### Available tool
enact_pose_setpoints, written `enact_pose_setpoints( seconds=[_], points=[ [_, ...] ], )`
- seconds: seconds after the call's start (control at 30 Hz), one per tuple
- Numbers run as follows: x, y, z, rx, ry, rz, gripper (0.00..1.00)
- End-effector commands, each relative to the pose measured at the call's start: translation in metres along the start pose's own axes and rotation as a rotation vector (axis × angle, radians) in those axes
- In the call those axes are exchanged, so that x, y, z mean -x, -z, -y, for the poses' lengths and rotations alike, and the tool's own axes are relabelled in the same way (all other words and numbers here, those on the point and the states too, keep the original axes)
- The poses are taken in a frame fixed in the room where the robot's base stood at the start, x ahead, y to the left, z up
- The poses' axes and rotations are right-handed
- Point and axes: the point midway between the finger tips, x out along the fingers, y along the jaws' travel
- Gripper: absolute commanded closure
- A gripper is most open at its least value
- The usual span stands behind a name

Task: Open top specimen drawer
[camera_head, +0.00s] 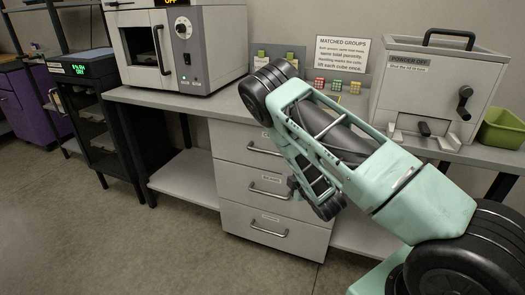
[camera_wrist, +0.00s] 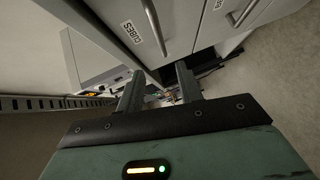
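The top specimen drawer (camera_head: 240,140) is the uppermost of three grey-white drawers under the bench, and it looks shut. Its bar handle (camera_head: 263,149) shows just left of my arm, which hides the drawer's right part. In the wrist view, a drawer front labelled CUBES (camera_wrist: 132,33) with a bar handle (camera_wrist: 154,28) lies at the top, seen turned sideways. My gripper (camera_wrist: 160,82) has its two fingers apart with nothing between them. The handle is beyond the fingers and not touched. In the head view my arm mostly hides the gripper.
The middle drawer handle (camera_head: 268,191) and bottom drawer handle (camera_head: 268,229) stick out below. A white oven (camera_head: 178,50) and a powder machine (camera_head: 437,85) stand on the bench, with small coloured cubes (camera_head: 337,86) between. Floor in front of the drawers is clear.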

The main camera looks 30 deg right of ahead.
Motion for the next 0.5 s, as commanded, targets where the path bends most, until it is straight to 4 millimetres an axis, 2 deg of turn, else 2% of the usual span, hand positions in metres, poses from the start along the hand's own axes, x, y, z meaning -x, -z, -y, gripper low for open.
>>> enact_pose_setpoints(
  seconds=[0.5],
  points=[
    [-0.103,0.001,-0.001,-0.002,-0.004,-0.002,0.64]
  ],
)
